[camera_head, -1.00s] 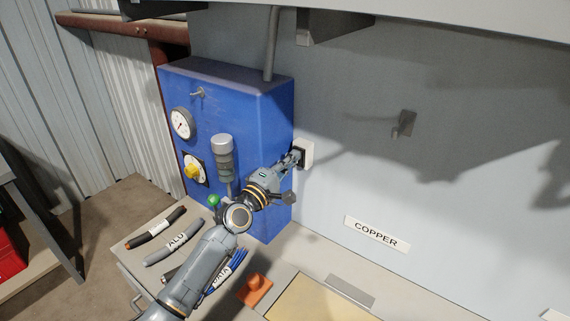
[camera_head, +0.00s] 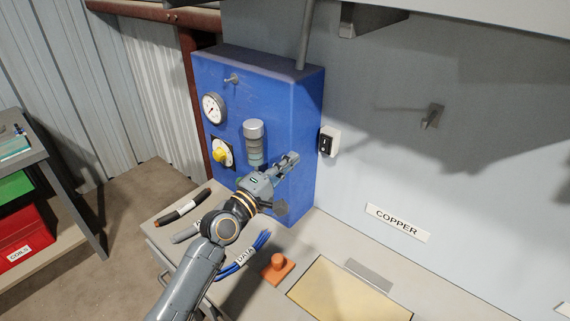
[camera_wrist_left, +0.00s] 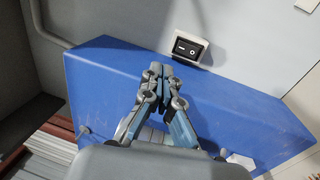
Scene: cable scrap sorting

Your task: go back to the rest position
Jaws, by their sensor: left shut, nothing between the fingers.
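My left gripper (camera_head: 291,158) is shut and empty in front of the blue machine box (camera_head: 270,90). In the left wrist view its closed fingertips (camera_wrist_left: 157,68) point toward the wall, just below and left of the black rocker switch (camera_wrist_left: 187,47) in its white housing. In the head view the switch (camera_head: 328,142) sits on the wall at the right of the box, a small gap away from the fingertips. My right gripper is in neither view.
Cables lie on the bench: a black one with orange (camera_head: 183,207), a grey one partly hidden by my arm, and a blue bundle tagged DATA (camera_head: 245,255). An orange block (camera_head: 277,268) stands near a yellowish panel (camera_head: 345,293). A COPPER sign (camera_head: 398,222) is on the wall.

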